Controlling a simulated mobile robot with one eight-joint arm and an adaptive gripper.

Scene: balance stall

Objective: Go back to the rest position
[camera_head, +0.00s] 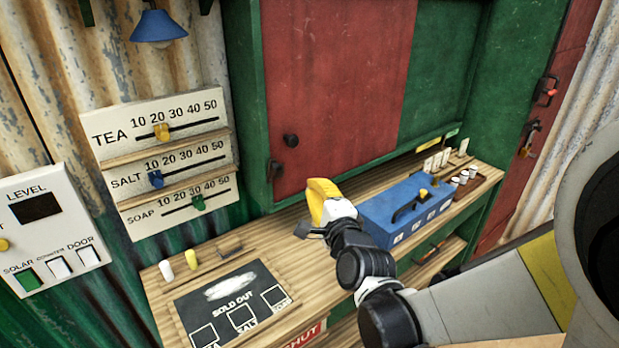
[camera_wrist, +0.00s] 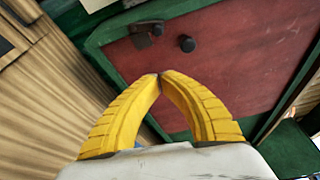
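My gripper (camera_head: 323,190) has yellow ribbed fingers and hangs over the wooden counter, in front of the red hatch panel (camera_head: 335,100). In the wrist view the fingertips of my gripper (camera_wrist: 160,76) meet, with nothing seen between them. Beyond them that view shows the red panel (camera_wrist: 240,65) with a dark round knob (camera_wrist: 186,44) and a metal latch (camera_wrist: 146,32). The fingers look apart from the panel. The blue box (camera_head: 408,208) stands on the counter just right of my gripper.
The sold-out board (camera_head: 232,300) lies on the counter (camera_head: 290,260), near white and yellow chalk-like pieces (camera_head: 191,259). Price sliders (camera_head: 165,160) and a switch panel (camera_head: 45,225) are on the left wall. A blue lamp (camera_head: 158,27) hangs above. Small cups (camera_head: 463,176) stand at the right.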

